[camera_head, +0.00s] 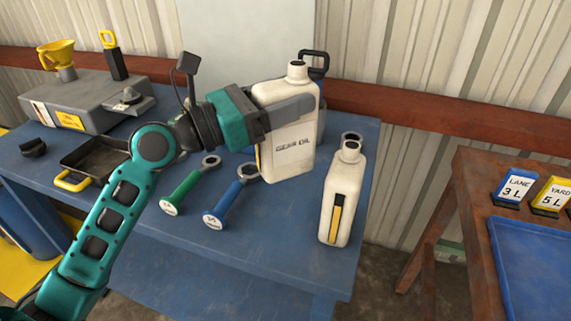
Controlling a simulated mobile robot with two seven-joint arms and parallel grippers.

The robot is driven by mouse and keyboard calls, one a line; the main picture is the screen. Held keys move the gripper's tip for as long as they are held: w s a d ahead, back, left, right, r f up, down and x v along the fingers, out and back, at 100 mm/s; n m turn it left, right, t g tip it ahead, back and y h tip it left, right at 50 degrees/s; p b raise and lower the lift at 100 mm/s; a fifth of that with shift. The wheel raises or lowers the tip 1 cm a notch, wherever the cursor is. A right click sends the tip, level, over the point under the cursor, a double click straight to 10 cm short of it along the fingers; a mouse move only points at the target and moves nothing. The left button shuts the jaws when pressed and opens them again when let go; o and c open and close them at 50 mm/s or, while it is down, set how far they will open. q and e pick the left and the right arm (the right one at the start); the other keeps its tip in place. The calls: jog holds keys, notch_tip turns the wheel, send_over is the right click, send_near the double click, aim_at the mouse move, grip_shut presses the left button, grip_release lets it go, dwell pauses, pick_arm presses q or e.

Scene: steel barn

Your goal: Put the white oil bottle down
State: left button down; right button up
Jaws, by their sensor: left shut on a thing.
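A large white oil bottle (290,150) marked "GEAR OIL" stands upright over the back right of the blue table (250,250). My left gripper (302,108) is shut on its upper body, with one grey finger across the front; the other finger is mostly hidden behind the bottle. I cannot tell whether the bottle's base touches the table. A smaller white bottle (342,195) with a yellow and black strip stands upright at the table's right edge, apart from the gripper. My right gripper is not in view.
Green (190,185) and blue (230,197) ring-ended tools lie left of the bottles. A black tray (95,158) and a grey box (85,100) with a yellow funnel (58,53) are at the left. A brown table (470,190) with labelled cards stands right, across a gap.

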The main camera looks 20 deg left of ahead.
aim_at(285, 161)
pick_arm(q)
notch_tip(285, 161, down, 6)
jog(key=shift+r+b, duration=0.25)
jog(key=shift+b, duration=0.75)
jog(key=shift+f+b, duration=1.4)
jog(key=shift+f, duration=1.7)
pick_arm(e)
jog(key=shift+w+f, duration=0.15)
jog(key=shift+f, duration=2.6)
pick_arm(q)
jog(key=shift+f, duration=0.2)
jog(key=shift+c, duration=1)
grip_release()
